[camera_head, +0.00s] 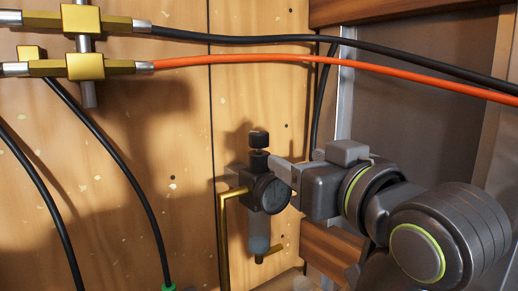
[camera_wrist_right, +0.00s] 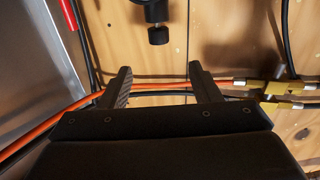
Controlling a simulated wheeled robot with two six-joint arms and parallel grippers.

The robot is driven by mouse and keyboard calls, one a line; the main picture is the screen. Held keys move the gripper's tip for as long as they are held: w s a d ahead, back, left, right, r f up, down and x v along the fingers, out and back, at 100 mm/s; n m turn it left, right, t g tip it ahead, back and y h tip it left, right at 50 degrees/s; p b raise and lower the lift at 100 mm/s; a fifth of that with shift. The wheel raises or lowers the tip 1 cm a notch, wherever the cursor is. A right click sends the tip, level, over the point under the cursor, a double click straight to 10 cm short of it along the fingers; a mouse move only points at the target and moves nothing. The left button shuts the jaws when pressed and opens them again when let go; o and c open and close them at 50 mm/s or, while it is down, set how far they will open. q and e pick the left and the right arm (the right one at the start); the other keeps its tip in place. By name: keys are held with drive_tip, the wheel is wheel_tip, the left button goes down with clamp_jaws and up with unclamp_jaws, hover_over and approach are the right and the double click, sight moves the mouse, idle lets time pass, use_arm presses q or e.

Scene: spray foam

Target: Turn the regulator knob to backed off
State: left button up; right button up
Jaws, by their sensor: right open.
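The regulator (camera_head: 268,192) is a dark body with a round gauge face and a grey bowl below, mounted upright at the wooden wall. Its black knob (camera_head: 258,139) sits on top. In the right wrist view the knob (camera_wrist_right: 158,35) shows near the top edge, beyond the fingertips. My right gripper (camera_head: 284,170) comes in from the right, with its fingers beside the upper regulator, lower than the knob. In the right wrist view my right gripper (camera_wrist_right: 161,72) has its two fingers wide apart, with nothing between them. The head view does not show whether the fingers touch the regulator. My left gripper is not in view.
A brass pipe (camera_head: 223,235) runs down left of the regulator. Brass fittings (camera_head: 85,66) hang at the upper left. An orange hose (camera_head: 230,60) and a black hose (camera_head: 250,39) cross above the knob. A wooden beam (camera_head: 332,249) is below my right arm.

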sight(263, 139)
use_arm(q)
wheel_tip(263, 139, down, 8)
drive_tip(key=b, duration=0.7)
use_arm(e)
drive_tip(key=p+x, duration=0.5)
drive_tip(key=x, duration=0.9)
drive_tip(key=shift+w+r, duration=0.2)
drive_tip(key=shift+w, duration=0.15)
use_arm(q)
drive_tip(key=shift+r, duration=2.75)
use_arm(e)
drive_tip(key=shift+x, duration=0.8)
drive_tip(key=shift+f, duration=0.15)
drive_tip(key=c, duration=1)
